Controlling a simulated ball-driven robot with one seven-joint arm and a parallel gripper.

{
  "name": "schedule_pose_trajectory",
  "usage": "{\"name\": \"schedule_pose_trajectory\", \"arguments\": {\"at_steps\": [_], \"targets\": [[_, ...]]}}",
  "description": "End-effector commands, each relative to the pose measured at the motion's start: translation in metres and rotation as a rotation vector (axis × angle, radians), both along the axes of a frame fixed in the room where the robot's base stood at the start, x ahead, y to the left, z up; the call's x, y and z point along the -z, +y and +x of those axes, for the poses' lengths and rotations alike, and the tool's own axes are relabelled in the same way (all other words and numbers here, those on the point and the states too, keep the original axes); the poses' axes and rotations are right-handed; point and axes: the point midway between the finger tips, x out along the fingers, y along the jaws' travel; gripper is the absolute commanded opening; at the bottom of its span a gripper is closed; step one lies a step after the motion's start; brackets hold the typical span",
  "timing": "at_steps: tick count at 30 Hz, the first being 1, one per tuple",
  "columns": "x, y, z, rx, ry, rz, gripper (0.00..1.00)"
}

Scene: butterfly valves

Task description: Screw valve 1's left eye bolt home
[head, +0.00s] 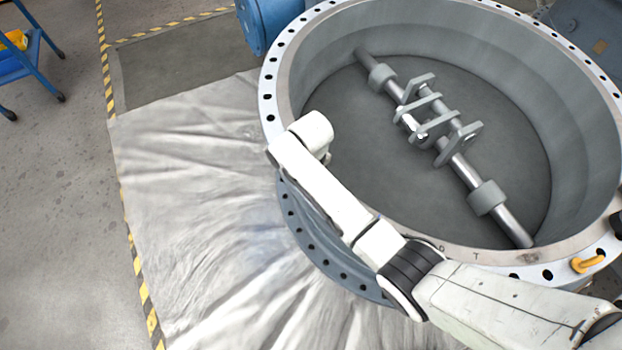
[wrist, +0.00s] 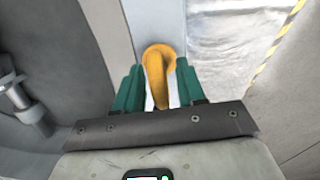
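In the wrist view the yellow-orange eye bolt (wrist: 158,56) stands on the grey flange (wrist: 152,15). My gripper (wrist: 157,68) has its two green fingers on either side of it. The fingertips are close against the broad part of the eye. Narrow light gaps show beside its nearer part, so I cannot tell whether the fingers press on it. The bolt's thread and seat are hidden. In the head view my white arm reaches over the left side of valve 1's flange (head: 270,75). It hides my gripper and this bolt there.
Another yellow eye bolt (head: 588,263) stands on the flange at the lower right. A shaft (head: 466,171) with brackets crosses the valve's open bore. A pale sheet (head: 190,190) covers the floor at left, edged by hazard tape (head: 140,285). A blue stand (head: 25,65) is at upper left.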

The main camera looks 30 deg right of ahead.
Motion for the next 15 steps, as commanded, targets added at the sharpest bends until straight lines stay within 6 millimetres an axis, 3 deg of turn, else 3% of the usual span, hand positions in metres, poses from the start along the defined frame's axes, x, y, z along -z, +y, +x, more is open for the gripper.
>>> {"name": "schedule_pose_trajectory", "arguments": {"at_steps": [2,13,15], "targets": [[-0.0002,0.0000,0.0001,0.000,0.000,0.000,0.37],[-0.0004,0.0001,0.0000,0.000,0.000,0.000,0.01],[-0.0004,0.0002,-0.0001,0.000,0.000,0.000,0.00]]}}
